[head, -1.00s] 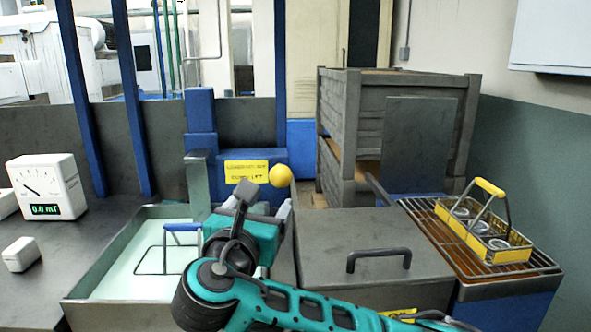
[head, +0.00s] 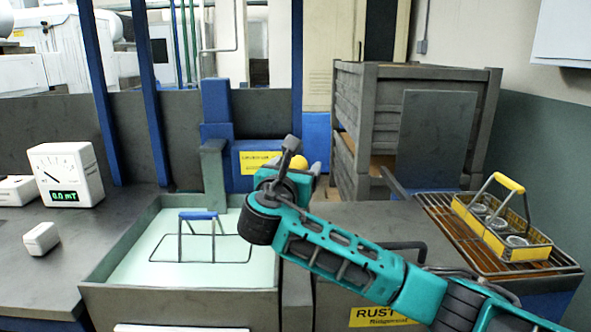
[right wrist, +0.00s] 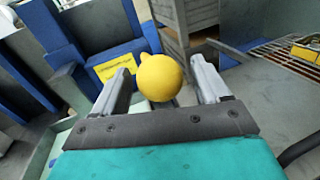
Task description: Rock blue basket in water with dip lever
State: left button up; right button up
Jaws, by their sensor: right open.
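The blue-handled basket (head: 199,237) sits in the pale water of the tank (head: 130,235) at the left; its dark wire frame lies in the water and its blue handle stands above it. The yellow ball knob of the dip lever (head: 300,161) is partly hidden behind my right gripper (head: 300,170) in the head view. In the right wrist view the knob (right wrist: 161,77) lies between the two fingers of the right gripper (right wrist: 163,88), which is open, with a gap on both sides. My left gripper is not in view.
A meter reading 0.0 mT (head: 66,175) and a small white box (head: 40,238) stand on the left bench. A yellow basket with glass jars (head: 500,225) stands on a rack at the right. A blue post with a yellow label (head: 259,163) stands behind the tank.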

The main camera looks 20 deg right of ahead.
jog(key=c, duration=1.4)
